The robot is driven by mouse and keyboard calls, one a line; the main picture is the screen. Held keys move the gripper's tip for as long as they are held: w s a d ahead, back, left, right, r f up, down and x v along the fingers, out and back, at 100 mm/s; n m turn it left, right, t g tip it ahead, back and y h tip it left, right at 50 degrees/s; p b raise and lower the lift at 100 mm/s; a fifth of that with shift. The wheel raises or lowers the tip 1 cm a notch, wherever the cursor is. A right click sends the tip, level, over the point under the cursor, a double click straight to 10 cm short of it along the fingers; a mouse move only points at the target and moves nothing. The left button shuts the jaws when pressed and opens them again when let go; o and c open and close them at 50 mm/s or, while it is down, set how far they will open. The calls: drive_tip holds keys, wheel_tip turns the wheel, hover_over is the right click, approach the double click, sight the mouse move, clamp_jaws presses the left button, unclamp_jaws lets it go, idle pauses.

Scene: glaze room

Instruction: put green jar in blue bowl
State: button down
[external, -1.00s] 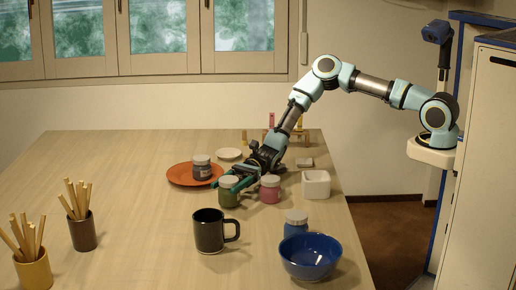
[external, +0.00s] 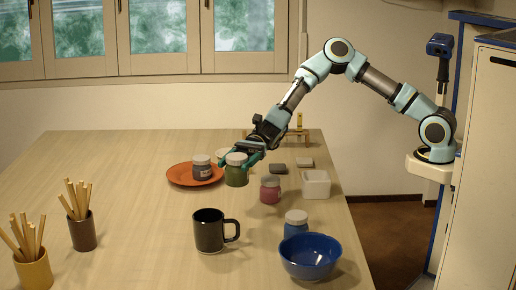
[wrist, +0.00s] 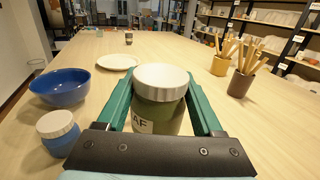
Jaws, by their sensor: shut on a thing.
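The green jar (external: 236,175) has a pale lid and is held up off the table. My gripper (external: 240,160) is shut on it. In the wrist view the green jar (wrist: 160,112) stands upright between the teal fingers, with part of a label showing. The blue bowl (external: 310,262) stands at the table's front right, apart from the jar, and looks empty. It shows at the left in the wrist view (wrist: 60,92).
A blue jar (external: 296,222) stands just behind the bowl. A black mug (external: 209,232), a pink jar (external: 270,190) and a white square pot (external: 316,185) are nearby. An orange plate (external: 180,176) holds a dark jar (external: 201,170). Brush cups stand at left.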

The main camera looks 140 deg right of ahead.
drive_tip(key=w+a+r+n+g+y+b, duration=0.2)
drive_tip(key=a+r+n+g+y, duration=0.15)
drive_tip(key=a, duration=1.05)
drive_tip(key=w+a+r+n+g+y+b, duration=0.2)
drive_tip(key=a+n+g+y+b, duration=0.15)
drive_tip(key=a, duration=1.05)
wheel_tip(320, 180, down, 10)
drive_tip(key=p, duration=0.2)
drive_tip(key=shift+s+a+m+t+p, duration=0.15)
drive_tip(key=shift+a+m+t+p, duration=0.1)
drive_tip(key=shift+m+t+p, duration=0.15)
drive_tip(key=shift+f, duration=0.2)
drive_tip(key=shift+f+b, duration=0.35)
drive_tip(key=shift+f, duration=0.1)
drive_tip(key=shift+c, duration=0.2)
unclamp_jaws()
